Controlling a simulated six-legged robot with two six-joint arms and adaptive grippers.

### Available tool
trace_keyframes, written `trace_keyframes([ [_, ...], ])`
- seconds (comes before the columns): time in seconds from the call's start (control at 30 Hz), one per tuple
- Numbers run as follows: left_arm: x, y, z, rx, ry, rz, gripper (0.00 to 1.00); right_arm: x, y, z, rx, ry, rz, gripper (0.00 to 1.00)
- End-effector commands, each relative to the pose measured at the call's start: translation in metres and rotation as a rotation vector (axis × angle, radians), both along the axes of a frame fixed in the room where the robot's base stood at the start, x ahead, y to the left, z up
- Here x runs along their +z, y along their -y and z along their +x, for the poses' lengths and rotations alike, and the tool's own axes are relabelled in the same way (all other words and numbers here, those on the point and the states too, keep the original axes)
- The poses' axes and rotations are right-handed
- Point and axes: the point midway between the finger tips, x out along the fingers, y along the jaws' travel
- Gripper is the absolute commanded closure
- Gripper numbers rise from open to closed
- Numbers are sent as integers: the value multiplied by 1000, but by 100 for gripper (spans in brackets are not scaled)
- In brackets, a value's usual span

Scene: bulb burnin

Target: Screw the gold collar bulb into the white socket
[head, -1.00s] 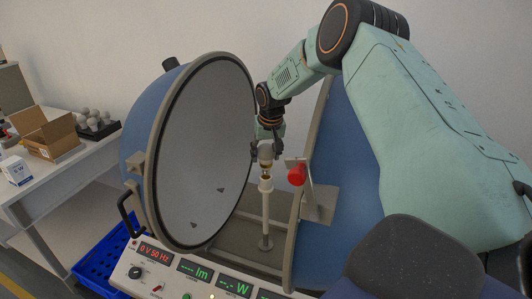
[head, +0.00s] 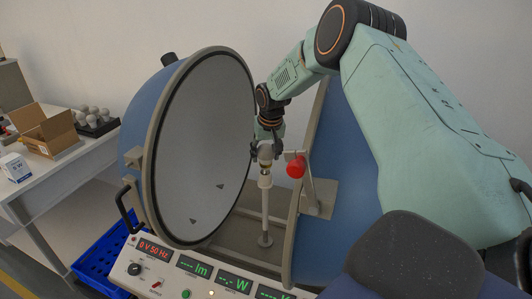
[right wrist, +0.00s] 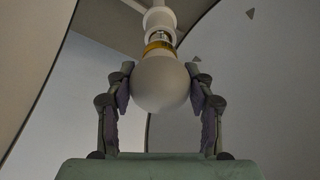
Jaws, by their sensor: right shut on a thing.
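The gold collar bulb has a white globe (right wrist: 160,82) and a gold collar (right wrist: 160,47). My right gripper (head: 265,152) is shut on the globe, with one finger on each side in the right wrist view (right wrist: 160,85). The bulb hangs upright, base down, in line with the white socket (head: 265,181) on top of a thin post. The socket also shows in the right wrist view (right wrist: 160,18). Part of the metal base shows between collar and socket; I cannot tell how far it sits in the socket. My left gripper is not in view.
The post stands inside an opened sphere, between its left half (head: 205,150) and blue right half (head: 345,170). A red knob (head: 296,167) is close right of the socket. A control panel (head: 200,275) lies in front. A side table holds a cardboard box (head: 48,135) and bulb tray (head: 98,128).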

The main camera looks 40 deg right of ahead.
Motion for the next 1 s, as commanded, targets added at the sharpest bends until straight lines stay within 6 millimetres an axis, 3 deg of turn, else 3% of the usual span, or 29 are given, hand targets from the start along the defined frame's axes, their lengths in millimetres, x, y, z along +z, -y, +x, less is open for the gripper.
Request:
trace_keyframes([
  [0.47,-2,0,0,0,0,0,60,-5,1,-1,-1,-2,-1,76],
  [0.5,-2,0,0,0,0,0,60,-5,1,-1,-1,-2,-1,46],
  [0.8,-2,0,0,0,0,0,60,-5,0,-1,0,-2,0,21],
  [1.0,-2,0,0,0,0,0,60,-5,0,-1,0,-2,0,20],
])
